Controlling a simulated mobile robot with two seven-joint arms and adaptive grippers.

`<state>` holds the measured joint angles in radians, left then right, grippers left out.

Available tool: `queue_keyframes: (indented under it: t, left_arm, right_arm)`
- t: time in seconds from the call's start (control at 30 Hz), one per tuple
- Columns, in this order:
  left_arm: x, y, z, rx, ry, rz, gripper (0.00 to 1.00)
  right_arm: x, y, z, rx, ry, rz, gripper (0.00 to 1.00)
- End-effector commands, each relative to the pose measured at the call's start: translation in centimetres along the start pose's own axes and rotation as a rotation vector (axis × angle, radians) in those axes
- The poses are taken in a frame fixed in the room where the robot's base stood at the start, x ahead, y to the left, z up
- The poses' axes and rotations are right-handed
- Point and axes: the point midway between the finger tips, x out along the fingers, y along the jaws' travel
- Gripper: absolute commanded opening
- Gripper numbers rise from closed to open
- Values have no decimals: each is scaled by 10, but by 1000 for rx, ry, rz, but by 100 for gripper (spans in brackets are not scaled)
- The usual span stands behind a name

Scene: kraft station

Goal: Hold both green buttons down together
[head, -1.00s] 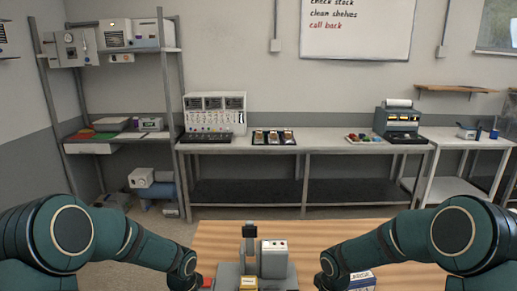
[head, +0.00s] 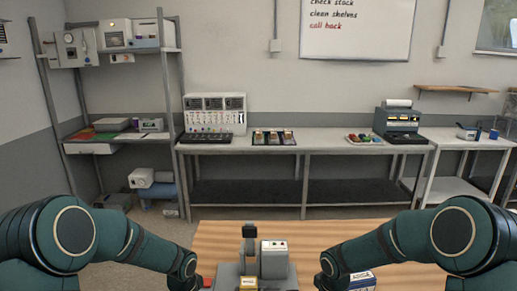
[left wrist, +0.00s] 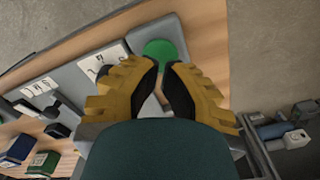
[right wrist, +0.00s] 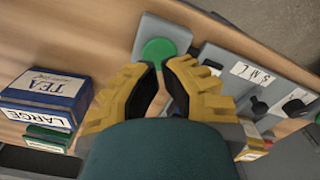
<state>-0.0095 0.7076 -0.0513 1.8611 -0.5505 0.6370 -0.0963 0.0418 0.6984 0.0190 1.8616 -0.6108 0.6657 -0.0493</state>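A green round button (left wrist: 166,49) on a grey plate shows in the left wrist view just beyond the tips of my left gripper (left wrist: 164,66). A second green button (right wrist: 158,51) on a grey plate shows in the right wrist view just beyond the tips of my right gripper (right wrist: 160,64). The yellow fingers of both grippers look drawn together, with only a narrow gap between them and nothing held. The tips overlap the near edge of each button in view; I cannot tell whether they touch. In the head view the buttons and fingertips are out of sight.
A grey machine (head: 274,260) stands mid-table on the wooden table (head: 330,234). Black knobs (right wrist: 293,107) and labelled plates sit between the buttons.

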Motion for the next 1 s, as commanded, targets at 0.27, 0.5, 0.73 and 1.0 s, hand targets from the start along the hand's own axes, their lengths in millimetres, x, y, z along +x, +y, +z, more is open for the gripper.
queue_keyframes:
  t: [0.27, 0.5, 0.73, 1.0]
  left_arm:
    - [7, 0, 0, 0, 0, 0, 0]
    - [12, 0, 0, 0, -1, 0, 0]
    - [17, 0, 0, 0, 0, 0, 0]
    - [24, 0, 0, 0, -1, 0, 0]
  right_arm:
    - [0, 0, 0, 0, 0, 0, 0]
    - [0, 0, 0, 0, 0, 0, 0]
    - [0, 0, 0, 0, 0, 0, 0]
    - [0, 0, 0, 0, 0, 0, 0]
